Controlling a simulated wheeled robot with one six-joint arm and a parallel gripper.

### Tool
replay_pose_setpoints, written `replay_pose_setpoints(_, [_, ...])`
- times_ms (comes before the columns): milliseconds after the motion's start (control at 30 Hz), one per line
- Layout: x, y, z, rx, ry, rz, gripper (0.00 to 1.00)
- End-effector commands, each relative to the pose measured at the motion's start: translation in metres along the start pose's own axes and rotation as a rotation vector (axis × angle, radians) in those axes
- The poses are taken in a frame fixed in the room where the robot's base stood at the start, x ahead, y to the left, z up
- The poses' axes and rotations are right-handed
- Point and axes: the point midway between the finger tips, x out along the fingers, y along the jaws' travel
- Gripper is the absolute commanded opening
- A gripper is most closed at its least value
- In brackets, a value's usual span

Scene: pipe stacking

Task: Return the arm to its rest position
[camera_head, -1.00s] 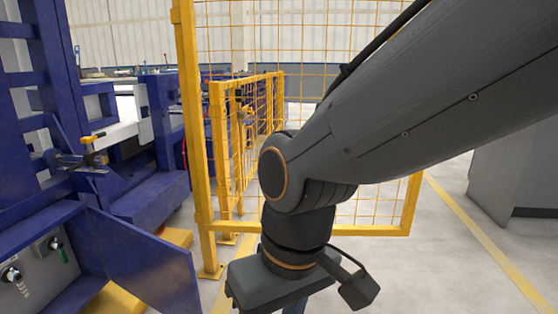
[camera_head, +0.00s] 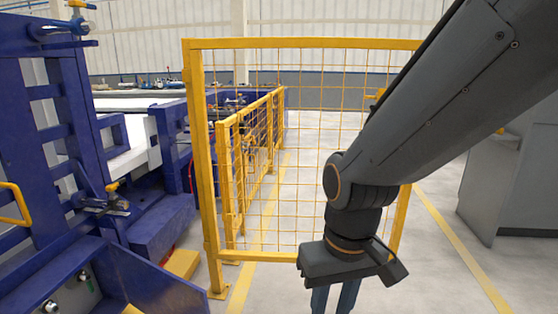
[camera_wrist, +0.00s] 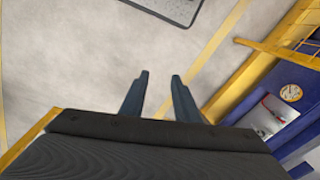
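My arm comes in from the upper right of the head view and reaches down to the middle. My gripper (camera_head: 335,298) hangs at its end, pointing down, in front of the yellow mesh fence panel; only the upper part of its fingers shows there. In the wrist view my gripper (camera_wrist: 158,80) has its two dark blue fingers apart, with nothing between them but pale floor. It is open and empty. No pipe shows in either view.
A yellow mesh fence panel (camera_head: 195,150) stands behind my gripper. Blue machinery (camera_head: 85,150) fills the left. A grey cabinet (camera_head: 490,190) stands at the right. Pale floor (camera_head: 440,275) with a yellow line is clear between my gripper and the cabinet.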

Motion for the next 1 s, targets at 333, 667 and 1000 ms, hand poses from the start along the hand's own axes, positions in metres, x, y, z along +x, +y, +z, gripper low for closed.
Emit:
replay_pose_setpoints(333, [-0.072, 0.041, 0.018, 0.127, -0.015, 0.029, 0.29])
replay_pose_setpoints(667, [-0.126, 0.077, 0.037, 0.23, -0.028, 0.049, 0.29])
replay_pose_setpoints(1000, [-0.138, 0.089, 0.044, 0.262, -0.033, 0.055, 0.29])
